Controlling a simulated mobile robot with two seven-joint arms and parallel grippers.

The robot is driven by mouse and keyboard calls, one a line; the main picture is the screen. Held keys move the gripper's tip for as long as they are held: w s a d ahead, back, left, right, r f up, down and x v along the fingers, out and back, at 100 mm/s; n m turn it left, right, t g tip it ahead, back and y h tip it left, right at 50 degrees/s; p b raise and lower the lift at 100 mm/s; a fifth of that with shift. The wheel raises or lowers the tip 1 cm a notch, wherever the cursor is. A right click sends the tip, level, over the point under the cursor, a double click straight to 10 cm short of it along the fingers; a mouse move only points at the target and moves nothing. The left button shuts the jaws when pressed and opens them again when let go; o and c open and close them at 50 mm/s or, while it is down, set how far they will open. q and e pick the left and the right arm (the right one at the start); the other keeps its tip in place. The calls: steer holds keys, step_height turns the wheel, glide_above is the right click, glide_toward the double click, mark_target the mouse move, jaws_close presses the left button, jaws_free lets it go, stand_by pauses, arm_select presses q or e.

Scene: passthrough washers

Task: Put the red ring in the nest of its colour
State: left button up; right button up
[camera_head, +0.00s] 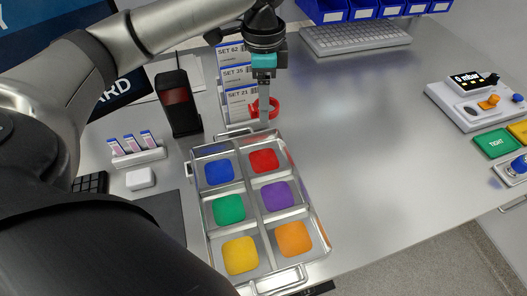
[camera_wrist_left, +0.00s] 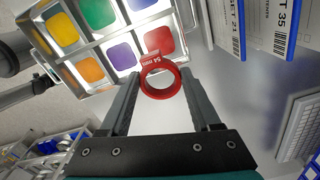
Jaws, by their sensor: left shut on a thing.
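The red ring (camera_wrist_left: 176,89) is held between the two fingers of my left gripper (camera_wrist_left: 161,76), with a small "54 mm" tag on it. In the head view the ring (camera_head: 275,108) shows around the fingertips of the left gripper (camera_head: 264,122), just beyond the tray's far edge and above the table. The metal tray (camera_head: 321,238) has nests with coloured pads. The red nest (camera_head: 264,160) is at the tray's far right and looks empty; it also shows in the wrist view (camera_wrist_left: 158,41), just past the ring. My right gripper is not in view.
Cards in a rack (camera_head: 237,78) stand close behind the gripper. A black device with a red window (camera_head: 177,100) and a small vial rack (camera_head: 138,156) are left of the tray. A keyboard (camera_head: 355,37) lies at the back. Table right of the tray is clear.

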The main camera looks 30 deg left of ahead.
mark_target(263, 160)
arm_select(q)
step_height(263, 160, down, 17)
steer(key=b, duration=0.2)
steer(key=shift+b, duration=0.3)
steer(key=shift+f, duration=0.3)
steer(key=shift+f, duration=0.15)
steer(key=o, duration=1.3)
step_height(263, 160, up, 12)
steer(key=shift+r+p, duration=0.2)
steer(key=shift+p, duration=0.8)
